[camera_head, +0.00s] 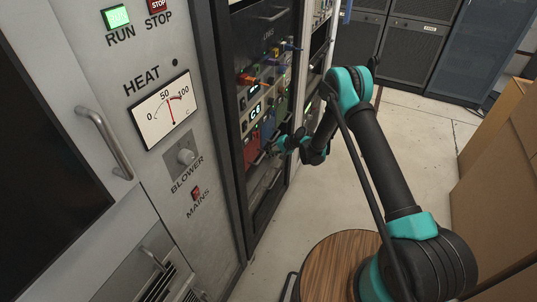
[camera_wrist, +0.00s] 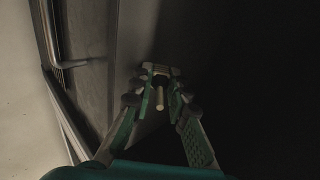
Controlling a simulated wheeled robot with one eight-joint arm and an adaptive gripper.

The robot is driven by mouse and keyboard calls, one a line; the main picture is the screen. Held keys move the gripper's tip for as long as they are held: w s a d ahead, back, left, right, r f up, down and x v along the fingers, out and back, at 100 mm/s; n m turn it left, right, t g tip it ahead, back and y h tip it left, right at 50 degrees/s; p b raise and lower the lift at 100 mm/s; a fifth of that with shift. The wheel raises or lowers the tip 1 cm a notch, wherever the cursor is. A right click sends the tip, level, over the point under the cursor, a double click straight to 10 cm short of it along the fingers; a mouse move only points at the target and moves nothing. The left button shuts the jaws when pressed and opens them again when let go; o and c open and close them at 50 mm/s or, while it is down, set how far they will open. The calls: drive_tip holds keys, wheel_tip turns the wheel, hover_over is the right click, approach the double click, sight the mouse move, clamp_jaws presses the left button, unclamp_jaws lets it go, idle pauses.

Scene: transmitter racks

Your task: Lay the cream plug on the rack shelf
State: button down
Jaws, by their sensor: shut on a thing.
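My gripper (camera_head: 272,146) is at the open front of the dark equipment rack (camera_head: 236,130), low in the bay beside the red and blue modules. In the wrist view my gripper (camera_wrist: 160,75) is shut on the cream plug (camera_wrist: 160,98), a small pale rod between the fingertips. The plug's far end is hidden by the fingertips. In the head view the plug is too small to make out. The rack shelf cannot be told apart clearly in the dim bay.
A grey cabinet with a metal handle (camera_head: 105,142) and a heat meter (camera_head: 165,110) stands left of the rack. Orange and blue connectors (camera_head: 248,79) stick out above my gripper. Cardboard boxes (camera_head: 500,150) stand at the right.

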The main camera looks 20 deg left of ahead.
drive_tip(key=shift+a, duration=0.25)
drive_tip(key=c, duration=1.4)
unclamp_jaws()
